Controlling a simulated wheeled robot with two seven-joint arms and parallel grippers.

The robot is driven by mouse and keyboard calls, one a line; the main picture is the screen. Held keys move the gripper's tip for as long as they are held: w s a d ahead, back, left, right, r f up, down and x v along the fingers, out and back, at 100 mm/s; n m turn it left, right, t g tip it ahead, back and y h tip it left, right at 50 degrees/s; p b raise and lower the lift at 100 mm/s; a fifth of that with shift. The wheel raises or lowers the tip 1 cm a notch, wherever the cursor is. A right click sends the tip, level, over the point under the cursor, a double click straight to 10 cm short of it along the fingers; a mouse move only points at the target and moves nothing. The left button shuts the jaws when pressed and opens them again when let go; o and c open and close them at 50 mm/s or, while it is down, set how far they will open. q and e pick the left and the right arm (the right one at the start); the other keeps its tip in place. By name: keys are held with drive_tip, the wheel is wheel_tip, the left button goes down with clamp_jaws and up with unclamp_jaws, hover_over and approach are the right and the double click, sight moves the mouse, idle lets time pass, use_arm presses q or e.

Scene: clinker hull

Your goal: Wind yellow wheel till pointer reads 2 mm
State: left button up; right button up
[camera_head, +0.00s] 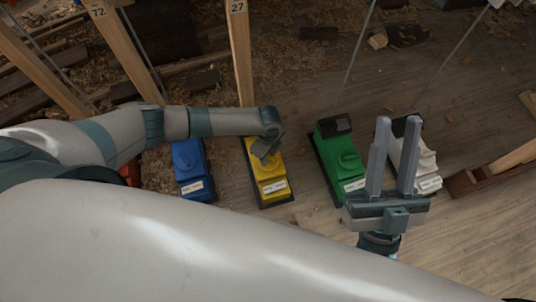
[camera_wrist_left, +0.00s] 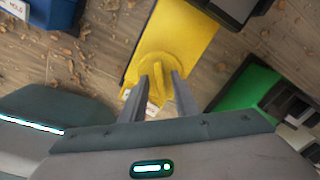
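The yellow device (camera_head: 270,180) stands on the floor, a white label on its front end. My left gripper (camera_head: 266,150) reaches down over it and covers its wheel in the head view. In the left wrist view the round yellow wheel (camera_wrist_left: 163,66) has a raised bar across it. The fingers of my left gripper (camera_wrist_left: 159,80) are apart, one on each side of the bar; contact cannot be told. No pointer or scale reading can be made out. My right gripper (camera_head: 397,122) is open and empty, held up in front of the green and white devices.
A blue device (camera_head: 189,168) stands left of the yellow one. A green device (camera_head: 340,160) and a white device (camera_head: 428,165) stand to the right. Timber posts (camera_head: 240,55) rise behind. Wood shavings litter the plank floor. Clear floor lies between yellow and green.

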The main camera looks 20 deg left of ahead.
use_arm(q)
drive_tip(key=shift+c, duration=0.7)
clamp_jaws()
